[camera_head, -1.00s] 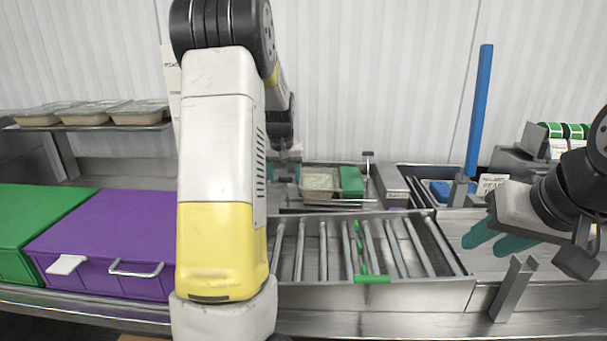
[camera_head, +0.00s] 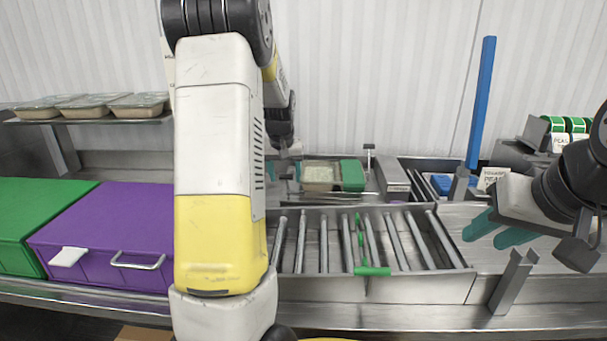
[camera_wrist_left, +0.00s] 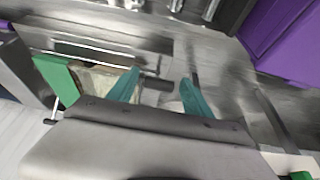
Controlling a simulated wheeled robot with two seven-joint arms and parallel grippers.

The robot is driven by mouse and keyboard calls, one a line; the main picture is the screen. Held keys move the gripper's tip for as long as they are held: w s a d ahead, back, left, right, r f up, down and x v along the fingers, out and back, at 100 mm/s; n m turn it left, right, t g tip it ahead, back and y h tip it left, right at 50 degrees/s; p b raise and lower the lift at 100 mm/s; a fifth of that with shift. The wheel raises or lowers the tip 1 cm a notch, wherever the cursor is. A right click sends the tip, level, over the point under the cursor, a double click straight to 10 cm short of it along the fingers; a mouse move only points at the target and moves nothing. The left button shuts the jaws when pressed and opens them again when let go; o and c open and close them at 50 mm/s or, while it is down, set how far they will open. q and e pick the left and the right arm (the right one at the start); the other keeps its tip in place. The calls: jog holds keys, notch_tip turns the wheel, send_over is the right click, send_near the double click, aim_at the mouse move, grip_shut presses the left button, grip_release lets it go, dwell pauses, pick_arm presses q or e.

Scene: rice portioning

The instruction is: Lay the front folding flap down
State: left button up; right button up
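A metal fixture (camera_head: 345,199) holds a rice-coloured tray (camera_head: 319,175) beside a green block (camera_head: 352,175). The tray also shows in the left wrist view (camera_wrist_left: 103,82), with the green block (camera_wrist_left: 57,80) at its left. Thin metal strips run along the fixture's sides; I cannot tell surely which is the front folding flap. My left gripper (camera_head: 284,173) is at the fixture's left end, partly hidden by my arm. In the left wrist view its teal fingers (camera_wrist_left: 158,91) are apart, with a short dark bar (camera_wrist_left: 158,84) between them; contact is unclear. My right gripper (camera_head: 497,231) is open and empty at the right.
A roller bed (camera_head: 385,280) with a green T-handle (camera_head: 373,271) lies in front of the fixture. Purple (camera_head: 110,225) and green (camera_head: 35,225) boxes stand left. Filled trays (camera_head: 85,107) sit on a shelf. A blue post (camera_head: 481,105) and label rolls (camera_head: 566,125) are at right.

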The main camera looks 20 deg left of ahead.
pick_arm(q)
jog(key=v, duration=0.7)
